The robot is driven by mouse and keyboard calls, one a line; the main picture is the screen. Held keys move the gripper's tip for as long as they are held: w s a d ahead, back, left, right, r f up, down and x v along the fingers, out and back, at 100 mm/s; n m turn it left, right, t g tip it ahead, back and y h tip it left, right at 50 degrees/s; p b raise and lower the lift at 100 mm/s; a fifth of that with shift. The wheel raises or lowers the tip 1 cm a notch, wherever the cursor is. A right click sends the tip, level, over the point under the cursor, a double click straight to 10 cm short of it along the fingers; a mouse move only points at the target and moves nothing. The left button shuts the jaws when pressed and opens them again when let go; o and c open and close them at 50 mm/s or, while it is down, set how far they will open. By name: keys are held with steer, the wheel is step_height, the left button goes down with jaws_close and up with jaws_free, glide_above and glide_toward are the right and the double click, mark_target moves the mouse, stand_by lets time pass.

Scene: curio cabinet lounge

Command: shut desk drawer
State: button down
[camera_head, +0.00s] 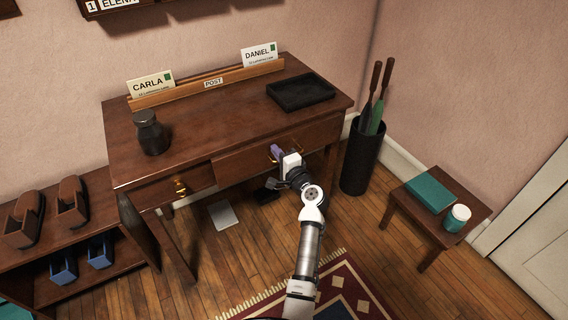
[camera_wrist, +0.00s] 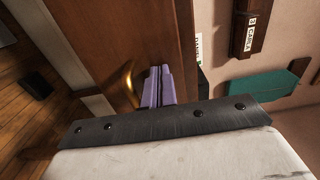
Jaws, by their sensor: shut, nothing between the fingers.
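The desk (camera_head: 215,120) is dark wood. Its front has a narrow left drawer (camera_head: 160,193) with a brass knob (camera_head: 180,187) and a wider right drawer (camera_head: 240,164) with a brass handle. The handle (camera_wrist: 129,88) also shows in the wrist view. My gripper (camera_head: 276,152), with purple fingers, is at the right drawer's front beside the handle. In the wrist view the fingers (camera_wrist: 158,88) are together and empty, close to the wood. I cannot tell whether they touch it. My wrist hides part of the front, and any gap at the right drawer is hard to judge.
On the desk are a dark jar (camera_head: 150,133), a black tray (camera_head: 300,92) and a card rack (camera_head: 208,84). A black bin (camera_head: 361,160) stands right of the desk. A small side table (camera_head: 433,221) is farther right. A low shelf (camera_head: 75,240) stands at left.

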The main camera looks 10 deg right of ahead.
steer(key=shift+w+a+r, duration=0.15)
steer(key=shift+w, duration=0.25)
steer(key=shift+w+a+r, duration=0.15)
steer(key=shift+w, duration=0.25)
steer(key=shift+a, duration=0.1)
